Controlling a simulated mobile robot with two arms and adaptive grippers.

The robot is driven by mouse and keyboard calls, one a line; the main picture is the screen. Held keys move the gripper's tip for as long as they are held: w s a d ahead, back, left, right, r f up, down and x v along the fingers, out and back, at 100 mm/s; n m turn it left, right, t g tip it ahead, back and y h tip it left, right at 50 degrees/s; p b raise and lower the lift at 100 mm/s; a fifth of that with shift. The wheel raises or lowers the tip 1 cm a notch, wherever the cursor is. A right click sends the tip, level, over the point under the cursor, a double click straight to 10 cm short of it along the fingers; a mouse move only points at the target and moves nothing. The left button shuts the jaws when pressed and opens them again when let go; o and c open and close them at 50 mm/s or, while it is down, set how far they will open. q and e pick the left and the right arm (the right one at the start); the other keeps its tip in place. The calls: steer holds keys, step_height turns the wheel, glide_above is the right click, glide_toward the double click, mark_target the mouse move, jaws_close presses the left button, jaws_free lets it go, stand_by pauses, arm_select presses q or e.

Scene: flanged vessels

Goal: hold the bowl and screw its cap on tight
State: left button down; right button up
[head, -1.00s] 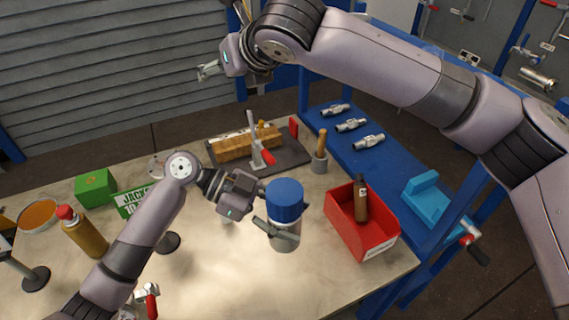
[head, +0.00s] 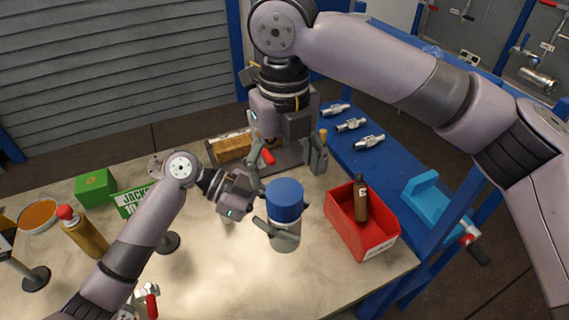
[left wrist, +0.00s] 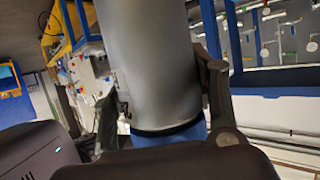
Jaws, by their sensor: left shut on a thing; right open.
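The bowl is a grey metal cylinder (head: 286,244) near the table's front right part. Its blue cap (head: 285,194) sits on top of it; I cannot tell how tight it is. My left gripper (head: 285,224) is shut around the bowl's side below the cap and holds it upright. In the left wrist view the grey bowl (left wrist: 155,60) stands between the fingers, with a blue part (left wrist: 168,137) at its lower end. My right gripper (head: 288,168) is open and empty, pointing down above and behind the cap, fingers spread apart.
A red bin (head: 345,238) with a brown bottle (head: 361,203) stands right of the bowl. Behind my right gripper is a clamp board with a wooden block (head: 232,147). A green box (head: 95,188) and an orange-brown bottle (head: 86,236) stand left.

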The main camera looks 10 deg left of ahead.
mark_target(283, 191)
steer(key=shift+f, duration=4)
steer(key=c, duration=1.2)
steer(key=m, duration=1)
steer(key=o, duration=1.3)
steer(key=shift+c, duration=0.2)
steer(key=shift+a+r, duration=0.15)
